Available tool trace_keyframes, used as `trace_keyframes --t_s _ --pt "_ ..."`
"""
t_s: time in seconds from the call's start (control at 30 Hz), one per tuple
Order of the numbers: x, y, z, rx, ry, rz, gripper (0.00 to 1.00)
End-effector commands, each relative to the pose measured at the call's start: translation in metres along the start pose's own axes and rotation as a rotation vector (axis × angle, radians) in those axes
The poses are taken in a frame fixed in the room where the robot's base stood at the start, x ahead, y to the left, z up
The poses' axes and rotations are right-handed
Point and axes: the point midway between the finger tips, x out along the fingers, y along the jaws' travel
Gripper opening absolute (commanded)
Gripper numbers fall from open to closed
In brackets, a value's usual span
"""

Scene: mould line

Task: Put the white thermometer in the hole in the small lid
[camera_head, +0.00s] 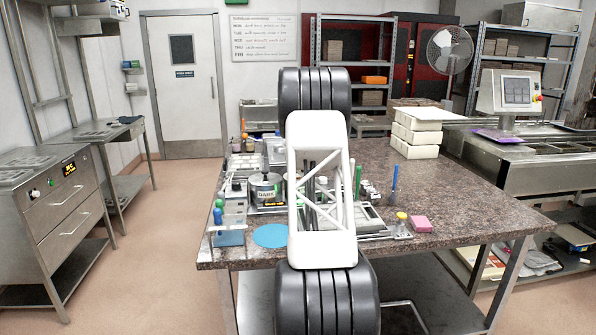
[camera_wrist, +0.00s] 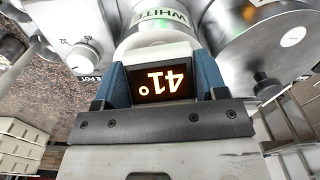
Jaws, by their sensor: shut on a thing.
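In the wrist view, my gripper (camera_wrist: 162,72) is shut on the white thermometer (camera_wrist: 160,83), with one blue finger on each side of its head. Its dark display reads 41° upside down in the picture. A metal pot labelled WHITE (camera_wrist: 165,18) is right behind the thermometer's head. The thermometer's stem is hidden, and I cannot tell whether its tip touches anything. A round metal lid with a black knob (camera_wrist: 266,84) is at right; I cannot tell if it is the small lid. In the head view my arm hides the gripper and thermometer.
A pot labelled DARK (camera_head: 266,189) stands left of my arm on the stone-topped table (camera_head: 470,207). The table's right front is clear. A white dial (camera_wrist: 84,56) is at left in the wrist view.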

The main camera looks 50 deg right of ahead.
Motion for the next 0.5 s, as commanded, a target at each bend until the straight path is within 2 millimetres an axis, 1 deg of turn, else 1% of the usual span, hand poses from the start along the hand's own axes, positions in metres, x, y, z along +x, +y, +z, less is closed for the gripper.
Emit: trace_keyframes --t_s 0.13,0.17,0.33,0.5 --pt "-0.0001 0.0 0.0 0.0 0.0 0.0 0.38" --pt "-0.0001 0.0 0.0 0.0 0.0 0.0 0.69" --pt "0.0 0.0 0.0 0.0 0.0 0.0 0.95" --pt "0.0 0.0 0.0 0.0 0.0 0.0 0.95"
